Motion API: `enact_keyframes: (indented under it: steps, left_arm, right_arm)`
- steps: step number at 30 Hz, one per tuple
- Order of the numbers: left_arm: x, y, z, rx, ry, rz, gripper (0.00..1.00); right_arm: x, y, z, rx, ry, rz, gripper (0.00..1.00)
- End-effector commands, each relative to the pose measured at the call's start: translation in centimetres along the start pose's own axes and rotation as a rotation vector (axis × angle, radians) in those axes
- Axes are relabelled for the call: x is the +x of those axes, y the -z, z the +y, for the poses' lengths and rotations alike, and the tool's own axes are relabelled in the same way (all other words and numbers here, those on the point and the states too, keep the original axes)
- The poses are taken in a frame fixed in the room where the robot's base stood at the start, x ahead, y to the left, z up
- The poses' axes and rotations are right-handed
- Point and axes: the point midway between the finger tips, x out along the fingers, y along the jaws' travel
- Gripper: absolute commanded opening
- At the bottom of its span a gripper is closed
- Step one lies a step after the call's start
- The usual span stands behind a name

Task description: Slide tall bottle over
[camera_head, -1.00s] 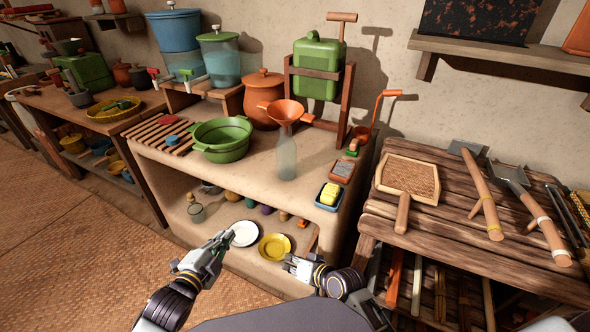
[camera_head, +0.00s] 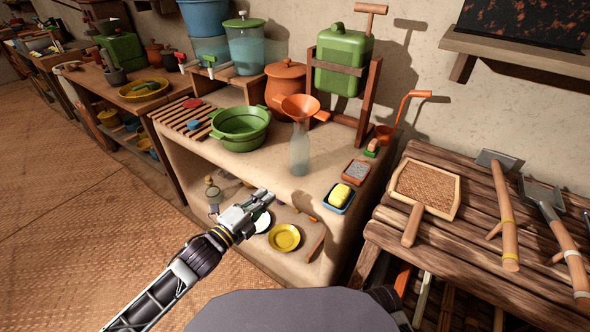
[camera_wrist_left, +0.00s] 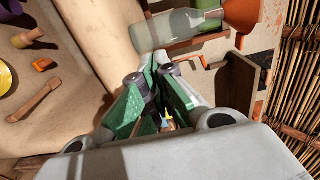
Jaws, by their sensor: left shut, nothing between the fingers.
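The tall bottle (camera_head: 299,148) is clear glass and stands upright on the mud counter (camera_head: 200,160), with an orange funnel (camera_head: 299,106) in its mouth. In the left wrist view the bottle (camera_wrist_left: 178,30) and funnel (camera_wrist_left: 241,14) appear sideways, beyond the fingertips. My left gripper (camera_head: 266,197) is shut and empty, in front of the counter and below and left of the bottle, apart from it. Its green-padded fingers (camera_wrist_left: 155,85) show in the left wrist view. My right gripper is not in view.
A green pot (camera_head: 241,129) stands left of the bottle. A blue dish with a yellow block (camera_head: 341,194) and a scrubber tray (camera_head: 355,171) lie to its right. An orange clay pot (camera_head: 286,82) stands behind. A yellow plate (camera_head: 284,238) lies on the shelf below.

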Motion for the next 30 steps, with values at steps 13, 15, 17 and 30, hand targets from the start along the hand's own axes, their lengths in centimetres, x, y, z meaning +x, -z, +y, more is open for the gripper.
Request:
enact_keyframes:
  steps: [13,15,17,30]
  left_arm:
    - [0.7,0.0,0.0,-0.003,0.000,-0.002,0.00]
    - [1.1,-0.1,0.0,-0.002,0.001,-0.002,0.00]
    - [1.4,-0.1,0.0,-0.002,0.000,-0.002,0.00]
    - [4.7,0.0,0.1,-0.003,0.000,-0.001,0.00]
  right_arm:
    - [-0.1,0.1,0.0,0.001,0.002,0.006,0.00]
    - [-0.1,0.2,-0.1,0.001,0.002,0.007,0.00]
    - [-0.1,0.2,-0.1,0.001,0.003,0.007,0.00]
    - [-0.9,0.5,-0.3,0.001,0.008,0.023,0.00]
